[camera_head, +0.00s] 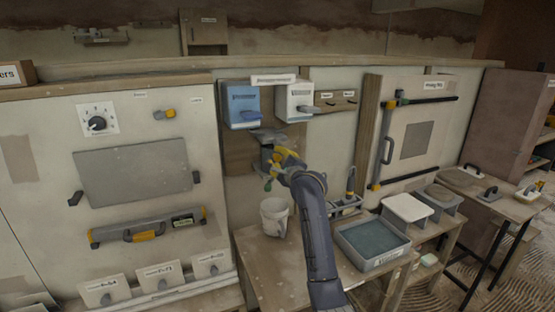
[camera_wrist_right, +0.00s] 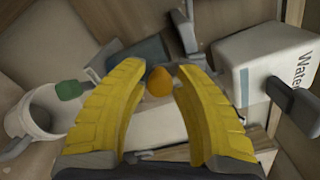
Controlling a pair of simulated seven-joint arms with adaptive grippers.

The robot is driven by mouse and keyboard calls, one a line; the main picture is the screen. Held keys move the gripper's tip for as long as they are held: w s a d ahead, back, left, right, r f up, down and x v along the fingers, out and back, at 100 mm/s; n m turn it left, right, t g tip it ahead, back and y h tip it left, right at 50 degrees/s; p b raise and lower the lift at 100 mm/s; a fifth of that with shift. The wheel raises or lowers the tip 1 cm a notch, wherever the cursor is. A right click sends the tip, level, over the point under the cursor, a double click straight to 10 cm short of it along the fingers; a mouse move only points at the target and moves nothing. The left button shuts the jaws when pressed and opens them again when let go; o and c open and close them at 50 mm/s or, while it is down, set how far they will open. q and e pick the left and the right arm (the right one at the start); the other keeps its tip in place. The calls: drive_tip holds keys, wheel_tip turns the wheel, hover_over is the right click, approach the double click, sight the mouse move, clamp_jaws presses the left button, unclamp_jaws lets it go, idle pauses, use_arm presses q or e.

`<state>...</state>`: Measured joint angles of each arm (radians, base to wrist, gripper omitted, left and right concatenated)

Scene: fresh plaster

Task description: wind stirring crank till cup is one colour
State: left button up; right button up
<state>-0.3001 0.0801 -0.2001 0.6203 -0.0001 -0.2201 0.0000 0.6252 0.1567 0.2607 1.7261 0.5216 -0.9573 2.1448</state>
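My right gripper (camera_head: 279,157) is in front of the alcove, below the blue and white dispensers. In the right wrist view its yellow fingers (camera_wrist_right: 163,72) are apart. A round orange knob (camera_wrist_right: 159,81) shows between the fingertips, with a small gap on each side; I cannot tell whether it belongs to the stirring crank. A green piece (camera_wrist_right: 70,90) hangs to its left. The white cup (camera_head: 273,217) stands upright on the bench below the gripper; it also shows in the wrist view (camera_wrist_right: 42,121). The colour of its contents cannot be made out. My left gripper is out of view.
A blue dispenser (camera_head: 241,103) and a white dispenser (camera_head: 294,102) hang above; the white one shows "Wate" in the wrist view (camera_wrist_right: 252,70). A grey tray of dark liquid (camera_head: 373,239) stands right of my arm. The bench left of my arm has bare room.

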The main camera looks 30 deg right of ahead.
clamp_jaws()
drive_tip(key=shift+d+f+n, duration=0.1)
drive_tip(key=shift+d+n, duration=0.05)
drive_tip(key=shift+n, duration=0.25)
